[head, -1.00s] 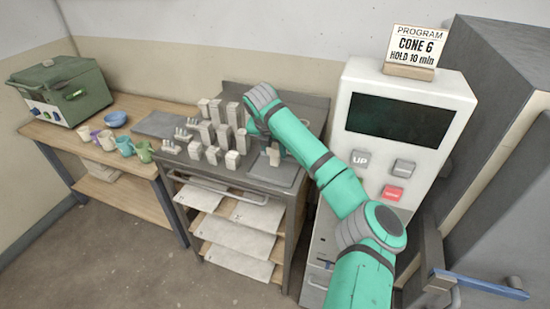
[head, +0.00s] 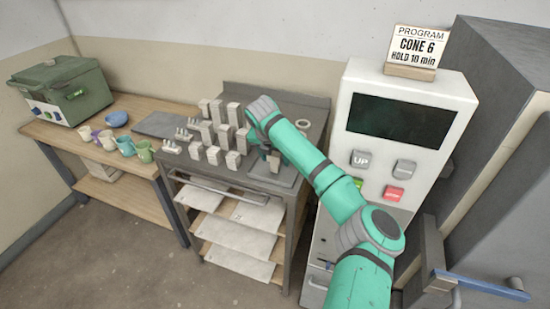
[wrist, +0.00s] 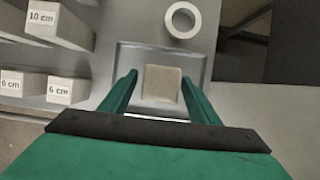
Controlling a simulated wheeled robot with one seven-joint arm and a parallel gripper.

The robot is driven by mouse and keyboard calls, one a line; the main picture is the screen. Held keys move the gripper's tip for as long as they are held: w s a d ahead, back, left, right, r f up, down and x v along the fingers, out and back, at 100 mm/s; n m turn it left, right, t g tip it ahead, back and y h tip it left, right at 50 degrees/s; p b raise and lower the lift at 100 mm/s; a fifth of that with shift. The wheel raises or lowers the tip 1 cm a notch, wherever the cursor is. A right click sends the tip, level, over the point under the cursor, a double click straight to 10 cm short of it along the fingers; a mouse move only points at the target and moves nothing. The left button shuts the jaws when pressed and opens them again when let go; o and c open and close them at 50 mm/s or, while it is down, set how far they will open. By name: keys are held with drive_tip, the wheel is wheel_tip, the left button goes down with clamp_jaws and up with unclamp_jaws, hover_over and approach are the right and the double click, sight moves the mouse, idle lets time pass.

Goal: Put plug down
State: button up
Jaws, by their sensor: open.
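A pale, square-topped block (wrist: 162,84), which I take to be the plug, is over a shallow grey tray (wrist: 205,62) in the wrist view. It also shows small below my wrist in the head view (head: 275,160). It appears to rest in the tray, but its underside is hidden. My gripper (wrist: 158,92) is open, with one finger on each side of the block and a visible gap on both sides. In the head view, my arm partly hides the fingers and the tray.
A pale ring (wrist: 182,20) stands just beyond the tray. Posts labelled 10 cm (wrist: 48,28) and 6 cm (wrist: 62,90) stand to the left, among several others. The white controller (head: 405,135) stands right of the cart. Coloured mugs (head: 125,145) are on the wooden bench.

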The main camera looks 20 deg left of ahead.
drive_tip(key=v, duration=1.2)
